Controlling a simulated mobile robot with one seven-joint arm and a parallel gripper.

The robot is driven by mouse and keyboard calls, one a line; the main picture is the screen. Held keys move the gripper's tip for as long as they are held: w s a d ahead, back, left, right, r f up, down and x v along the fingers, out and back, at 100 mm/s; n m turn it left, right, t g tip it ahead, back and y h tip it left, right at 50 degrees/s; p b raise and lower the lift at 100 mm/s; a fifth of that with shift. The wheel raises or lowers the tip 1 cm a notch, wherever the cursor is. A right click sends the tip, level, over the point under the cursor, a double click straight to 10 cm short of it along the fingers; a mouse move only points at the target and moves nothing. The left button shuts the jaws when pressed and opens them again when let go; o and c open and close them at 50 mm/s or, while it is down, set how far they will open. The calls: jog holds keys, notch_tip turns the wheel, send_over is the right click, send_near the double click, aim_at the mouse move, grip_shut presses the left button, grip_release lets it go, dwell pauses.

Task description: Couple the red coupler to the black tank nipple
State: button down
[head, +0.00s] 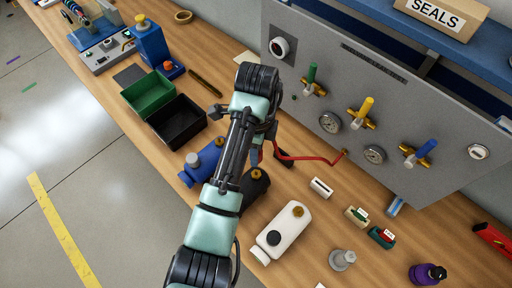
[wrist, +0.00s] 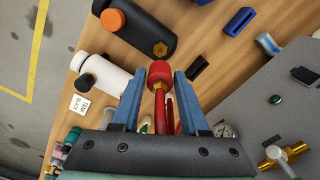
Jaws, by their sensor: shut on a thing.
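The red coupler (wrist: 160,71) is between the blue fingers of my gripper (wrist: 155,82), which is shut on it, with brass and red hose below it in the wrist view. The black tank (wrist: 137,30) lies on the bench with an orange cap. Its brass nipple (wrist: 160,49) shows just beyond the coupler in the picture; they look apart, but the depth gap is hard to judge. In the head view my arm partly covers the black tank (head: 257,186), and its nipple (head: 257,174) shows beside the arm. My gripper is mostly hidden there.
A red hose (head: 310,158) runs from the grey panel (head: 330,75) to my gripper. A blue tank (head: 205,158) and a white tank (head: 283,232) lie on either side of the black tank. Green (head: 148,92) and black (head: 177,122) bins stand farther left. Small blocks lie right.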

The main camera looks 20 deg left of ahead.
jog(key=shift+r+p, duration=0.1)
jog(key=shift+p, duration=0.2)
jog(key=b, duration=0.4)
send_over(256, 171)
jog(key=shift+f, duration=3)
jog(key=shift+p, duration=1)
jog(key=shift+f+b, duration=0.85)
jog(key=shift+f, duration=0.65)
jog(key=shift+c, duration=1.7)
grip_release()
notch_tip(256, 171, up, 12)
jog(key=p, duration=0.2)
jog(key=shift+f+p, duration=0.25)
jog(key=shift+p, duration=0.05)
jog(key=shift+r+p, duration=0.7)
jog(key=shift+r, duration=0.1)
